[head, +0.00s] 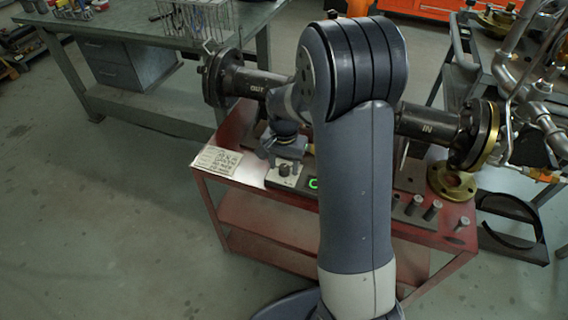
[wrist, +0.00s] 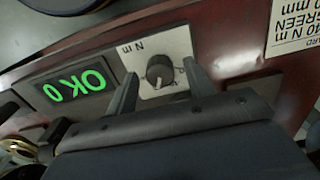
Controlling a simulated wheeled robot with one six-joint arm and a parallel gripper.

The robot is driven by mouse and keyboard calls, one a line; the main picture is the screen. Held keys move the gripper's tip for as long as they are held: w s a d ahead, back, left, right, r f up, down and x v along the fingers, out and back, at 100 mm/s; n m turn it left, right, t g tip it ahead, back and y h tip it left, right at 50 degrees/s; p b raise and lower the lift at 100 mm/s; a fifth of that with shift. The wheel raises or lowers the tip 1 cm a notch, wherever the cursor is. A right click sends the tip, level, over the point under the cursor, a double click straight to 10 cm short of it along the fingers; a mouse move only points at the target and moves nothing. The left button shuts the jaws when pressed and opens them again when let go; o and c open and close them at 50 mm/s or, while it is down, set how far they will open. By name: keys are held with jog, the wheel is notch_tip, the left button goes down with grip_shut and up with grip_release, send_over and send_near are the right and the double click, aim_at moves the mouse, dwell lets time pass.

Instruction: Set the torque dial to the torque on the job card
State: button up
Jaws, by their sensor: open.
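The torque dial is a dark round knob (wrist: 160,71) on a pale plate marked "N m" (wrist: 178,45), seen upside down in the wrist view. A pale pointer mark shows on the knob, but its setting is too small to read. My gripper (wrist: 160,69) is open, with one finger on each side of the knob in the picture; I cannot tell whether they touch it. In the head view the knob (head: 284,170) sits just below my gripper (head: 284,154). The job card (head: 217,160) lies left of it; the wrist view shows part of the card (wrist: 292,28), with "40 N m" and "GREEN".
A display (wrist: 73,88) beside the dial glows green, reading "OK 0". The red cart (head: 240,188) carries a flanged pipe (head: 250,83) and several bolts (head: 432,210). A workbench (head: 130,28) stands at the back left. The floor at left is clear.

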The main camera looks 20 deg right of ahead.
jog(key=c, duration=1)
jog(key=n+p, duration=0.1)
jog(key=n, duration=0.3)
jog(key=shift+n, duration=0.3)
jog(key=n+p, duration=0.1)
jog(key=n, duration=0.3)
dwell(0.3)
jog(key=o, duration=1)
